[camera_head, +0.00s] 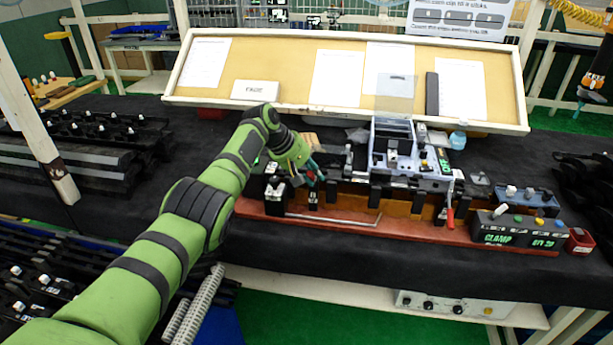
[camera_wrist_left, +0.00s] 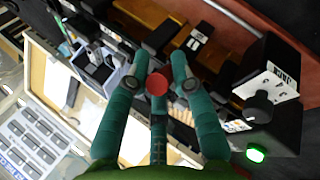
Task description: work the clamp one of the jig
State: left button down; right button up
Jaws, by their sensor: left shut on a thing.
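The jig is a long red-brown base (camera_head: 400,230) on the black-covered bench, with black blocks and a grey-blue fixture (camera_head: 410,165) on it. My left gripper (camera_head: 312,178) is at the jig's left part. In the left wrist view its teal fingers (camera_wrist_left: 157,78) are closed around a round red end (camera_wrist_left: 157,84), which looks like a clamp handle. The fingers hide the rest of that clamp. A second red handle (camera_head: 450,217) hangs at the right of the fixture, apart from the gripper.
A black box with a white label and knob (camera_wrist_left: 265,95) stands close beside the left gripper, with a lit green lamp (camera_wrist_left: 255,154). A control box marked CLAMP (camera_head: 515,230) is at the right. A framed board (camera_head: 285,65) stands behind. The bench front is clear.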

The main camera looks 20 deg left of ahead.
pick_arm(q)
jog(key=shift+s+f+g, duration=0.1)
jog(key=shift+f+g, duration=0.1)
jog(key=shift+g, duration=0.1)
dwell(0.4)
jog(key=c, duration=1)
grip_release()
jog(key=shift+d, duration=0.1)
jog(key=shift+r, duration=0.1)
jog(key=shift+r, duration=0.15)
jog(key=shift+a+r, duration=0.3)
jog(key=shift+r, duration=0.15)
jog(key=v, duration=1)
jog(key=shift+s+a+r, duration=0.15)
jog(key=shift+s+r, duration=0.1)
jog(key=shift+s, duration=0.05)
